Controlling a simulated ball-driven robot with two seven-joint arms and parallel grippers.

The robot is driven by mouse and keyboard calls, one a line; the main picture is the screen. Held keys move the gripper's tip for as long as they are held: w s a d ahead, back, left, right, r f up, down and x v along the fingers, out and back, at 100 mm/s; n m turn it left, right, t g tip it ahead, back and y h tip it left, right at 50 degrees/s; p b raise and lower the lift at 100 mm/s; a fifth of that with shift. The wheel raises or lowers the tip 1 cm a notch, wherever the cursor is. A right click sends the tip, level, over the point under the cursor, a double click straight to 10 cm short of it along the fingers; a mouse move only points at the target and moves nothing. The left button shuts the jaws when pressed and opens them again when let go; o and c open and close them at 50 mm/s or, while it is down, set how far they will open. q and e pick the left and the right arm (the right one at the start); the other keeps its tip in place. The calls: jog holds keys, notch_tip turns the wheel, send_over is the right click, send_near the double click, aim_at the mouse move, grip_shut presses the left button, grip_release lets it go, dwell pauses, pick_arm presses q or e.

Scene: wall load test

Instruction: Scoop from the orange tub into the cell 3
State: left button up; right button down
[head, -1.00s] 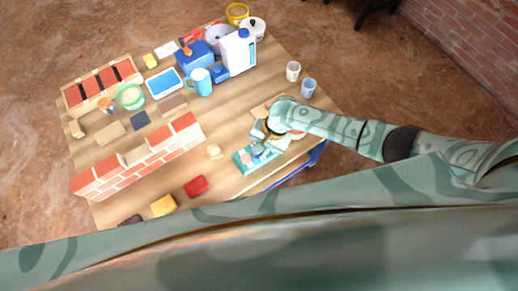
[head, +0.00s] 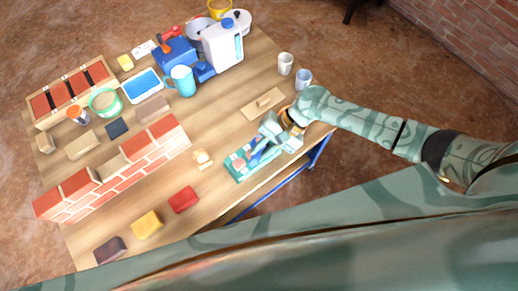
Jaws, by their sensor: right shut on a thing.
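My right gripper (head: 272,137) is over the front right of the table, at the teal tray (head: 238,173). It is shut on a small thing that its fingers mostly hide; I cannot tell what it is. A blue piece (head: 254,153) shows at the fingers, over the tray. A small orange container (head: 78,116) stands at the left, in front of the wooden rack (head: 38,112), which has several red sections. No cell numbers are readable, so I cannot tell which is cell 3. My left gripper is out of view.
A brick wall model (head: 125,174) crosses the left of the table. Red (head: 184,199), yellow (head: 147,224) and dark (head: 110,250) blocks lie along the front. A flat board (head: 250,107) lies near my arm.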

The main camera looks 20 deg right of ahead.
jog(key=d+f+y+b, duration=0.1)
jog(key=b, duration=0.1)
jog(key=shift+y+b, duration=0.3)
jog(key=shift+b, duration=0.05)
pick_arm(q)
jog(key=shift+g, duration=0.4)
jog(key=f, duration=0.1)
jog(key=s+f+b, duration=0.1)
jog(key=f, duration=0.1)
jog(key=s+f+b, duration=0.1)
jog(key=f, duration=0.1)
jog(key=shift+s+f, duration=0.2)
pick_arm(e)
jog(key=shift+w+d+r+g+y, duration=0.1)
jog(key=shift+d+r+g+y, duration=0.15)
jog(key=shift+y, duration=0.3)
jog(key=shift+w+d+r+g+y, duration=0.15)
jog(key=shift+d+y, duration=0.1)
jog(key=shift+y, duration=0.3)
jog(key=shift+r, duration=0.1)
